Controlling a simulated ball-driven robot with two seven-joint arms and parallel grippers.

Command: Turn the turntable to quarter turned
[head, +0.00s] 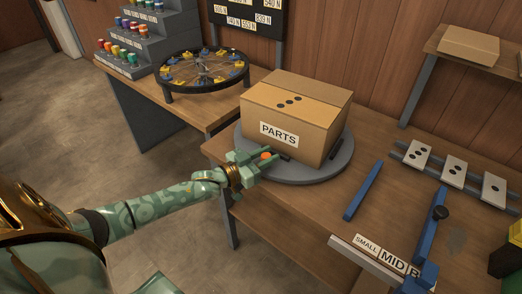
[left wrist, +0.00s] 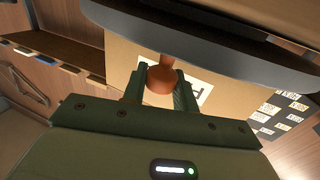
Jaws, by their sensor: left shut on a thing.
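The turntable is a round grey disc (head: 336,163) at the near left corner of the workbench. A cardboard box labelled PARTS (head: 316,133) sits on it, with its label side facing the front left. An orange knob (head: 266,155) is at the turntable's left front edge. My left gripper (head: 262,158) is shut on this knob. In the left wrist view the orange knob (left wrist: 160,82) sits between the two fingers, below the dark rim of the turntable (left wrist: 215,50). The box (left wrist: 118,62) shows behind it. My right gripper is not in view.
Blue bars (head: 363,190) lie on the bench (head: 400,205) right of the turntable. A wheel frame (head: 205,70) stands on the other table behind. A shelf with a box (head: 468,45) is at upper right.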

